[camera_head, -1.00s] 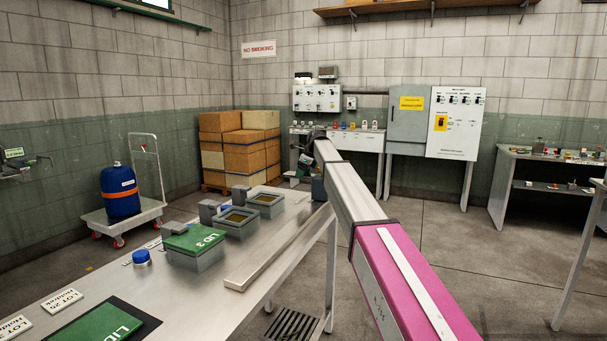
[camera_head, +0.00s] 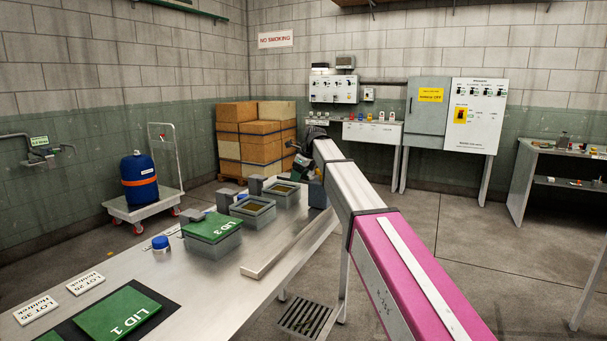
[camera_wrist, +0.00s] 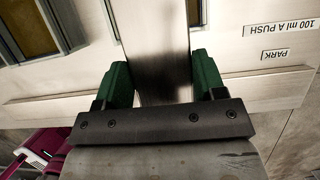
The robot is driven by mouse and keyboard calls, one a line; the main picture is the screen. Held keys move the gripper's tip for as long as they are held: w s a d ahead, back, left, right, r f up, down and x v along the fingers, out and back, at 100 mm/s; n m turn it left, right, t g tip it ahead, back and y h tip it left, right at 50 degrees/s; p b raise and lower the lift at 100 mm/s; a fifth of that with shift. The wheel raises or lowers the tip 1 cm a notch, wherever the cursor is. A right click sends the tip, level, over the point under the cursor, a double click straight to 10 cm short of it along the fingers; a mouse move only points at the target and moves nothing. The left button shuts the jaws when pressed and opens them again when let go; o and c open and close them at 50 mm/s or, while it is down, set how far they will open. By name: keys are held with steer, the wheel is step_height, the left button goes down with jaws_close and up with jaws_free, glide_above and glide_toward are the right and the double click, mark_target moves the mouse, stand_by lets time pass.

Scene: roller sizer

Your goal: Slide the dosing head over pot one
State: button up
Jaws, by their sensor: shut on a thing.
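My gripper (camera_wrist: 162,80) has its green fingers on both sides of a smooth grey metal piece (camera_wrist: 160,45), apparently part of the dosing head, and is shut on it. In the head view my gripper (camera_head: 303,163) is small and dark at the bench's far end, beside a blue-grey block (camera_head: 317,194). Two open square pots with brownish contents stand in a row, a nearer one (camera_head: 252,213) and a farther one (camera_head: 281,199). No number shows on them, so I cannot tell which is pot one. An open pot frame (camera_wrist: 62,22) is at upper left in the wrist view.
A pot under green LID 3 (camera_head: 212,227) stands nearest in the row. LID 1 (camera_head: 126,311) lies on a dark mat. A blue-capped jar (camera_head: 160,247) and lot cards (camera_head: 85,283) are on the bench. PARK (camera_wrist: 274,55) and "100 ml A PUSH" (camera_wrist: 280,27) labels lie beside the gripper.

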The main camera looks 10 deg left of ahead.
stand_by(0.3)
steer(key=o, duration=1.3)
steer(key=shift+r, duration=0.1)
steer(key=v, duration=1)
steer(key=shift+s+d+r, duration=0.1)
steer(key=shift+r, duration=0.25)
